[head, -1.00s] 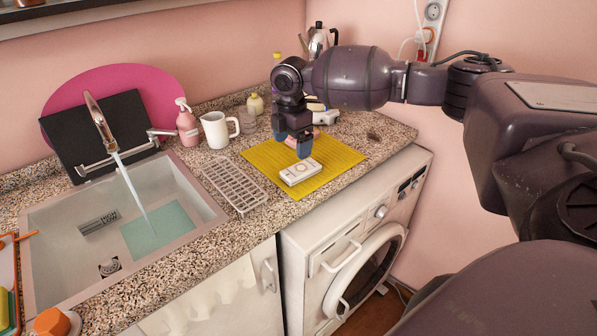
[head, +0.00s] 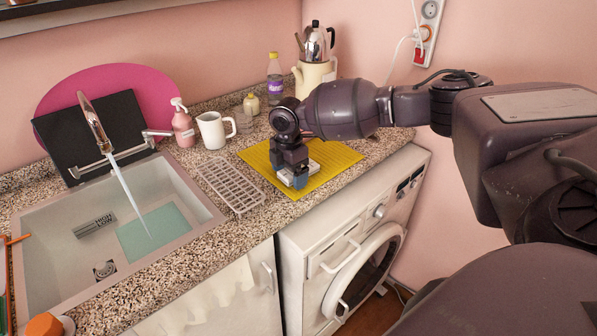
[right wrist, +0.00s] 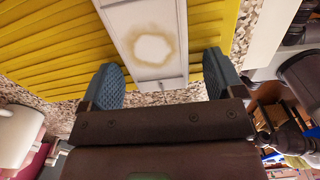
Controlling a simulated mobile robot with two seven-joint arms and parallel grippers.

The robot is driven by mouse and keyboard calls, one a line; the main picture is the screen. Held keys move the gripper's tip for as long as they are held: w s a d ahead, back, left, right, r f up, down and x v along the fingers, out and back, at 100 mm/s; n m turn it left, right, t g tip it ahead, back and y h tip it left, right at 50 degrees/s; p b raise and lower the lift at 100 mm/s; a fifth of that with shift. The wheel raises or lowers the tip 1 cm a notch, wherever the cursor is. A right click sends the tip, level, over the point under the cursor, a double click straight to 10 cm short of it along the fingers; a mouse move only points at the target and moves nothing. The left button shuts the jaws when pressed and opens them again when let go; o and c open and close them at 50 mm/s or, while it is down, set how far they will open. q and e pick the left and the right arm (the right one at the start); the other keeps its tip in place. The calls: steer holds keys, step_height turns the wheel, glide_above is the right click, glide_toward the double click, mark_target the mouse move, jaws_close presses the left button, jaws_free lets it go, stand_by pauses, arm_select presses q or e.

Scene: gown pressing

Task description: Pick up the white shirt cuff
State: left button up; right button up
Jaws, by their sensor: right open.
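The white shirt cuff (head: 313,168) lies flat on the yellow ribbed mat (head: 340,157) on the counter. In the right wrist view the cuff (right wrist: 120,22) shows a brownish ring-shaped stain around a pale centre. My right gripper (head: 288,172) is low over the cuff and partly hides it in the head view. In the right wrist view my right gripper (right wrist: 162,78) is open, with one blue fingertip on each side of the cuff's near end. Whether the fingers touch the cuff is unclear. My left gripper is not in view.
A grey rack (head: 232,186) lies left of the mat. The sink (head: 45,265) has running water. The washing machine (head: 300,255) is below the counter's front edge.

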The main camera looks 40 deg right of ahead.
mark_target(289, 173)
steer(key=c, duration=1)
steer(key=shift+r, duration=0.1)
step_height(289, 173, up, 20)
steer(key=p, duration=0.2)
